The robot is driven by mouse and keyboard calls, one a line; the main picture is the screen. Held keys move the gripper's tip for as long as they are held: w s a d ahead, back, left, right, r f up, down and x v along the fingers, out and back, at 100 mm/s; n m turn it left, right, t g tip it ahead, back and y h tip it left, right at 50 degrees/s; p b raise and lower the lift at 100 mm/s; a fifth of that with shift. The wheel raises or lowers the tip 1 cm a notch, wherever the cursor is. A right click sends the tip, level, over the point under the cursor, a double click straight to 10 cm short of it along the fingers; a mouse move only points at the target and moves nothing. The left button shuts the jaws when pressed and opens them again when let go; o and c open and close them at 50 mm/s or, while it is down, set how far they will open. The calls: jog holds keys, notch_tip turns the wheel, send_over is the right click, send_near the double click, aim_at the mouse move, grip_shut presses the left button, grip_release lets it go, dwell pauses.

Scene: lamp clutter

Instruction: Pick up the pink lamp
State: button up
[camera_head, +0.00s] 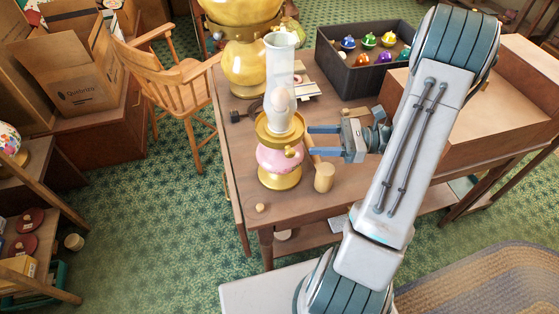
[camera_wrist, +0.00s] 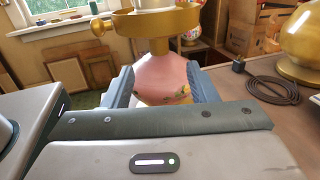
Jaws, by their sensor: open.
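The pink lamp (camera_head: 279,158) stands upright on the table, with a round pink body, a gold base and collar, and a clear glass chimney. My gripper (camera_head: 309,140) is at its right side in the head view, fingers pointing at the lamp near the collar. In the wrist view the pink body (camera_wrist: 162,78) sits between the two open fingers (camera_wrist: 161,90), with the gold collar above them. I cannot tell whether the fingers touch it. The lamp's base is hidden in the wrist view.
A larger gold lamp (camera_head: 244,62) stands behind on the table (camera_head: 230,150). A wooden mallet (camera_head: 324,177) lies right of the pink lamp's base. A black crate of colourful ornaments (camera_head: 345,80) is at the back right. A dark cord (camera_wrist: 272,90) lies beside the gold lamp.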

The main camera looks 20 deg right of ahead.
aim_at(280, 140)
jog(key=x, duration=1)
jog(key=shift+s, duration=0.1)
jog(key=shift+d, duration=0.1)
jog(key=c, duration=1.1)
